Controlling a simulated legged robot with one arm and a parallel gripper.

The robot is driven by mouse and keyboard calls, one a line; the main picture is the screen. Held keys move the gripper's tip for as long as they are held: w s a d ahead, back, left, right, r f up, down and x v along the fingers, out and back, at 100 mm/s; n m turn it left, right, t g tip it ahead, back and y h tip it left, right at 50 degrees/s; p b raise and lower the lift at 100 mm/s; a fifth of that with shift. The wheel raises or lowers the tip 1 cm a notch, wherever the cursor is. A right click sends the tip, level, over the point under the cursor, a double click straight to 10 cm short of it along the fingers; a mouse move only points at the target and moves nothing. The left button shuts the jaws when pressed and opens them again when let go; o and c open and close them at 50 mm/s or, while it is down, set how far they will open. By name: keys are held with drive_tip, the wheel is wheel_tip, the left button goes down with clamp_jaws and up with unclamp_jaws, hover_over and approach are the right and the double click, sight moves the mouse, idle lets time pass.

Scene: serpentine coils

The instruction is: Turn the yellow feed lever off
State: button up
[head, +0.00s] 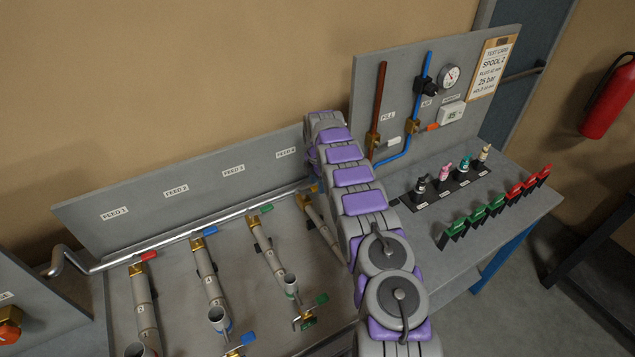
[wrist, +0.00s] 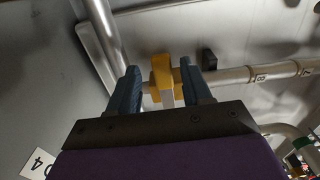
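In the wrist view, my gripper (wrist: 162,80) has its two dark blue fingers apart. A yellow-orange piece (wrist: 162,73) shows between them, with visible gaps on both sides. I cannot tell how much of it is the yellow lever and how much is the brass valve body. A pale strip shows just below it. In the head view, my arm covers the yellow lever and most of my gripper. The brass valve (head: 303,200) of the feed 4 pipe (head: 322,224) shows just left of my arm, below the FEED 4 label (head: 286,153).
Red (head: 149,256), blue (head: 204,232) and green (head: 266,208) levers sit on the neighbouring feed valves to the left. A metal header pipe (head: 180,238) runs along the back panel. Several green and red clips (head: 497,207) stand on the bench at right.

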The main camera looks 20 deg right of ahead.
wheel_tip(320, 180, up, 17)
drive_tip(key=p, duration=0.6)
drive_tip(key=shift+w+r, duration=0.15)
idle(0.5)
